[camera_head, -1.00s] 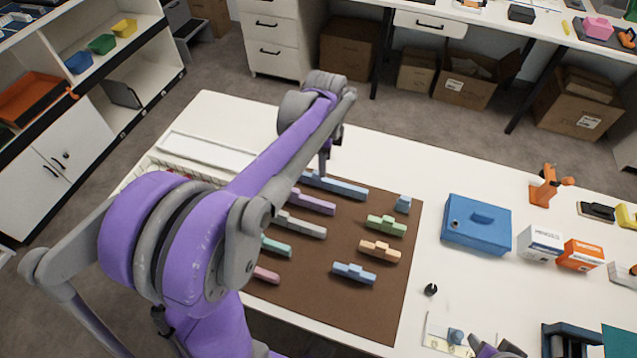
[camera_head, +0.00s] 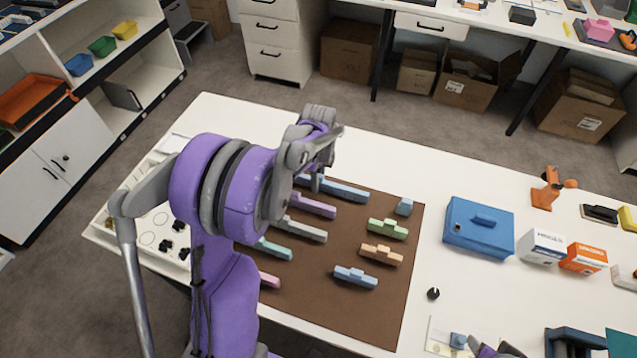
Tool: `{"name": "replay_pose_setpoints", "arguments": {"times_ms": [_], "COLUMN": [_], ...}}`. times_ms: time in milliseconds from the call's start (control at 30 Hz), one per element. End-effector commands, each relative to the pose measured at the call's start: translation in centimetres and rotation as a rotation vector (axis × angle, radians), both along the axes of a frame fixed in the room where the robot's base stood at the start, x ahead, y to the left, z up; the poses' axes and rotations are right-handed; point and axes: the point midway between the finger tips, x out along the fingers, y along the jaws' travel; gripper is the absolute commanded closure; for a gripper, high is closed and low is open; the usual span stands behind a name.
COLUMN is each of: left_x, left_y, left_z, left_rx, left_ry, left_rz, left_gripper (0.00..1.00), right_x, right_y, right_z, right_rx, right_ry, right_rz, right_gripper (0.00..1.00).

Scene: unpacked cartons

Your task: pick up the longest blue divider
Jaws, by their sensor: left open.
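The longest blue divider (camera_head: 347,191) lies at the back of the brown mat (camera_head: 320,270), with its left end partly hidden by my left arm. A medium blue divider (camera_head: 356,277) lies near the front of the mat, and a short blue one (camera_head: 404,206) at the right. My left gripper (camera_head: 316,184) is open, pointing down at the longest divider's left part; the arm partly hides its jaws, and I cannot tell whether they touch. A grey and purple piece of my right arm (camera_head: 488,348) shows at the bottom edge; its jaws are unclear.
Purple, grey, teal and pink dividers lie left on the mat, green (camera_head: 387,228) and orange (camera_head: 381,254) ones right. A blue box (camera_head: 478,228) stands right of the mat, near white and orange cartons (camera_head: 583,258). A small black knob (camera_head: 433,293) lies in front. Table between mat and blue box is clear.

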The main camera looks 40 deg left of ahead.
Motion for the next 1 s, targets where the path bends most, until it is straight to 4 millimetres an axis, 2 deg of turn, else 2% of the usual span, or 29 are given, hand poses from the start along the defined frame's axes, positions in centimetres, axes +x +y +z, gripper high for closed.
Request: {"name": "replay_pose_setpoints", "arguments": {"times_ms": [267,367,500,600,1000], "left_x": [-0.01,-0.01,-0.01,-0.01,-0.01], "left_y": [-0.03,-0.03,-0.03,-0.03,-0.03], "left_z": [-0.5,-0.49,-0.48,-0.48,-0.36], "left_rx": [0.0,0.0,0.0,0.0,0.0], "left_ry": [0.0,0.0,0.0,0.0,0.0], "left_rz": [0.0,0.0,0.0,0.0,0.0], "left_gripper": [0.45,0.59,0.85,1.0,1.0], "right_x": [-0.01,-0.01,-0.01,-0.01,0.0], "right_y": [0.0,0.0,0.0,0.0,0.0], "right_z": [-0.03,-0.03,-0.03,-0.03,-0.01], "right_rx": [0.0,0.0,0.0,0.0,0.0], "right_ry": [0.0,0.0,0.0,0.0,0.0], "right_rz": [0.0,0.0,0.0,0.0,0.0], "right_gripper": [0.5,0.5,0.5,0.5,0.5]}}
